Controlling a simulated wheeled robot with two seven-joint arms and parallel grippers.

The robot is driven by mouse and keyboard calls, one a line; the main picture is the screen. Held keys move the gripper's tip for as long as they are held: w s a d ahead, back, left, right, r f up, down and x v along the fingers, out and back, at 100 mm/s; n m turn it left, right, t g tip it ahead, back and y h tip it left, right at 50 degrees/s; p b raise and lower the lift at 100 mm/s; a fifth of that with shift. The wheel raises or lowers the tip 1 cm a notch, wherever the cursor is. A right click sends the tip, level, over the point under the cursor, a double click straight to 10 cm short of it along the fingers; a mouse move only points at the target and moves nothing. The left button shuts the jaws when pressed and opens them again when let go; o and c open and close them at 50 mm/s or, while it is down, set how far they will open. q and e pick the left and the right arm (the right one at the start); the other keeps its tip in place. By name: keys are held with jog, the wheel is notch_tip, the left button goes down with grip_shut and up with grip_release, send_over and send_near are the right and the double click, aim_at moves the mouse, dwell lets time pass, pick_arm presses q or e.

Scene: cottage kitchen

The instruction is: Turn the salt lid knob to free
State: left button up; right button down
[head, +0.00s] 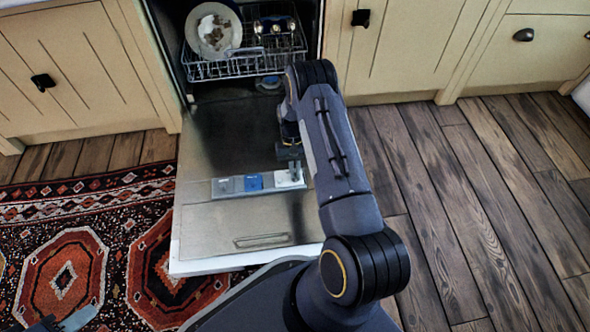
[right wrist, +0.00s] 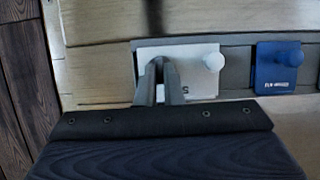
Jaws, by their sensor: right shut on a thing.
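The open dishwasher door (head: 215,130) lies flat, with a dispenser panel set in it. The white salt lid (head: 290,180) is at the panel's right end. It also shows in the right wrist view (right wrist: 195,86), with a small white round tab (right wrist: 213,60) at its right. My right gripper (right wrist: 160,66) is over the left part of this lid, its fingers close together and shut on the salt lid knob. The fingers hide the knob. In the head view my right gripper (head: 293,167) comes down on the lid. Only a bit of my left gripper (head: 72,320) shows at the bottom left.
A blue rinse-aid lid (head: 254,182) sits beside the salt lid, with a grey part (head: 227,186) left of it. A rack (head: 240,65) holds a dirty plate (head: 213,30). A patterned rug (head: 70,270) lies left; the wooden floor at right is clear.

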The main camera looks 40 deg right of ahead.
jog(key=c, duration=1.6)
grip_release()
jog(key=shift+o, duration=0.2)
jog(key=p+v, duration=0.3)
jog(key=v, duration=0.4)
jog(key=shift+r, duration=0.35)
jog(key=shift+w, duration=0.1)
